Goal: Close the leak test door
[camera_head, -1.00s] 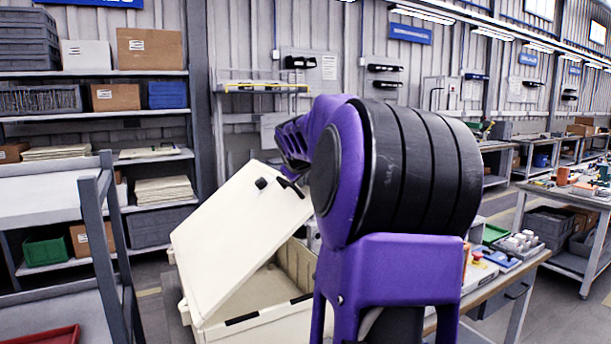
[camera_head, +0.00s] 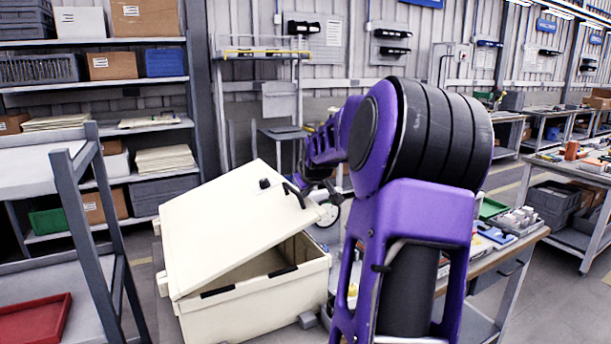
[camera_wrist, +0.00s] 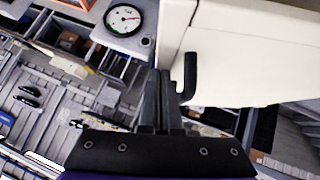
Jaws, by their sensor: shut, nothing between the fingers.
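The leak test door (camera_head: 225,230) is a cream lid on a cream box (camera_head: 255,312). It is tilted partly open, with a dark gap along its front and right sides. A black bar handle (camera_head: 294,195) sits near its upper right corner; the handle also shows in the wrist view (camera_wrist: 188,78). My gripper (camera_wrist: 164,78) is shut and empty, with its fingers beside the handle at the door's edge. I cannot tell whether they touch it. In the head view my purple arm reaches to the door's right side, and the fingertips are hard to make out.
A round dial gauge (camera_head: 328,214) stands just behind the door's right corner. A workbench (camera_head: 490,262) with small parts is at the right. A grey rack (camera_head: 95,240) with a red tray (camera_head: 35,318) stands at the left. Shelves line the back wall.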

